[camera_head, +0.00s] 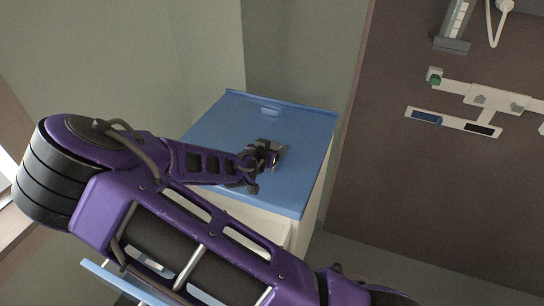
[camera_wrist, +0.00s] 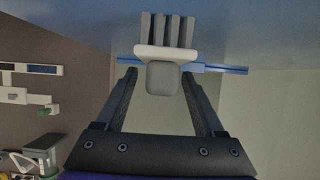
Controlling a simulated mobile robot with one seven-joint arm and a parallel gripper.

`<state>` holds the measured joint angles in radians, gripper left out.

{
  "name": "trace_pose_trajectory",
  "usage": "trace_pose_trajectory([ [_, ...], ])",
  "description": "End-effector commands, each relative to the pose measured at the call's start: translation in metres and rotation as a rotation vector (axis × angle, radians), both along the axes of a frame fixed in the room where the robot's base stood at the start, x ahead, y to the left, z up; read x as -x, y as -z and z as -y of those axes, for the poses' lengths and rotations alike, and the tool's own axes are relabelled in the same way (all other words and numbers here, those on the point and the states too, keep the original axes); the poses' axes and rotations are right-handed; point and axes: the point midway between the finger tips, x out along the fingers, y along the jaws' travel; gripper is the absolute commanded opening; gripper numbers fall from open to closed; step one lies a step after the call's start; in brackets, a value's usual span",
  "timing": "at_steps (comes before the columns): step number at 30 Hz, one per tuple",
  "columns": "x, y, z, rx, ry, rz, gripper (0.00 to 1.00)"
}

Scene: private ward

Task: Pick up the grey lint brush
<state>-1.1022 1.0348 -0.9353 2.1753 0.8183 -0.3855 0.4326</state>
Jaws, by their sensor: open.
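The grey lint brush (camera_wrist: 164,77) is in the wrist view, at the top centre between my fingertips. It shows a rounded grey block, a pale crosspiece and several grey strips beyond it. My gripper (camera_wrist: 158,78) is open, with one dark finger on each side of the brush. Whether either finger touches it cannot be told. In the head view my gripper (camera_head: 262,160) is low over the blue top of the cabinet (camera_head: 215,135). A small grey part of the brush (camera_head: 281,151) shows beside it; the rest is hidden by the gripper.
The cabinet top has a raised blue rim (camera_head: 285,101) at the back, and its surface around the gripper is clear. Pale walls stand behind and left. A brown wall panel (camera_head: 430,190) with a rail (camera_head: 495,100) and fittings is at the right.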

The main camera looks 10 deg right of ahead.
Motion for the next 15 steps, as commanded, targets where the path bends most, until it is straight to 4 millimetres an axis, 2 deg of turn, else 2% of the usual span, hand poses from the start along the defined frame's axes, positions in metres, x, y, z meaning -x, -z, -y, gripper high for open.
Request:
trace_pose_trajectory([
  [4,-0.013,0.008,0.009,-0.001,0.001,-0.001,0.71],
  [13,-0.016,0.009,0.01,-0.001,0.0,-0.001,0.71],
  [15,-0.016,0.009,0.01,-0.001,0.0,-0.001,0.58],
])
